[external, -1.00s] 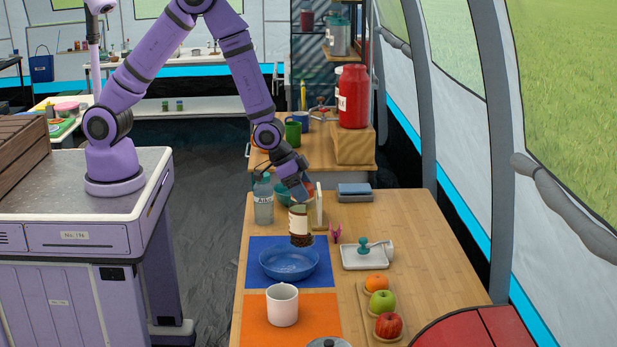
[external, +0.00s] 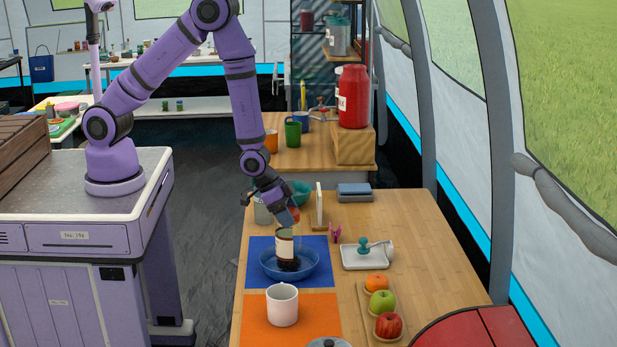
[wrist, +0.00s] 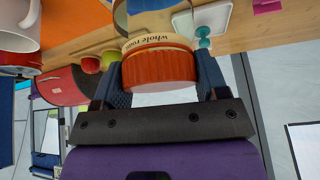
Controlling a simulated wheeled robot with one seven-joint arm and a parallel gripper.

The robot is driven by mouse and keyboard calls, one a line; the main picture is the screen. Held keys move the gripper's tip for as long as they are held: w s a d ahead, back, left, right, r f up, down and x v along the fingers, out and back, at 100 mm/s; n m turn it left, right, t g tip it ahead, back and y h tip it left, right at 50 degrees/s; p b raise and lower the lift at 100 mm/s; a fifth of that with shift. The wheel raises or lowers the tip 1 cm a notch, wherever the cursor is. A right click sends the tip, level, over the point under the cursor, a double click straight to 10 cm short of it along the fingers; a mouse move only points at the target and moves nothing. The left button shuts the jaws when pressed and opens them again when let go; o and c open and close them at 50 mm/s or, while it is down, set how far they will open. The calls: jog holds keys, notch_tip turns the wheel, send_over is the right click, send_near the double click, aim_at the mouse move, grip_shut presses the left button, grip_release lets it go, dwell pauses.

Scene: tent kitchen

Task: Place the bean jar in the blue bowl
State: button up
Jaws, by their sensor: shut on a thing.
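The bean jar (external: 285,246) is a clear jar with a white label and dark contents. Its orange-red lid (wrist: 160,70) faces the camera in the wrist view. My gripper (external: 287,222) is shut on the jar near its lid, with one blue finger on each side in the wrist view. The blue bowl (external: 312,268) sits on the blue mat. The jar stands nearly upright with its lower end within the bowl's outline. I cannot tell whether its base touches the bowl's bottom.
A white mug (external: 282,306) stands on the orange mat in front of the bowl. A white tray (external: 368,257) lies to the right, with a board of fruit (external: 378,304) in front of it. A grey bottle (external: 262,211) stands behind the bowl, partly hidden by my arm.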

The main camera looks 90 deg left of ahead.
jog(key=shift+f, duration=0.45)
jog(key=o, duration=1.4)
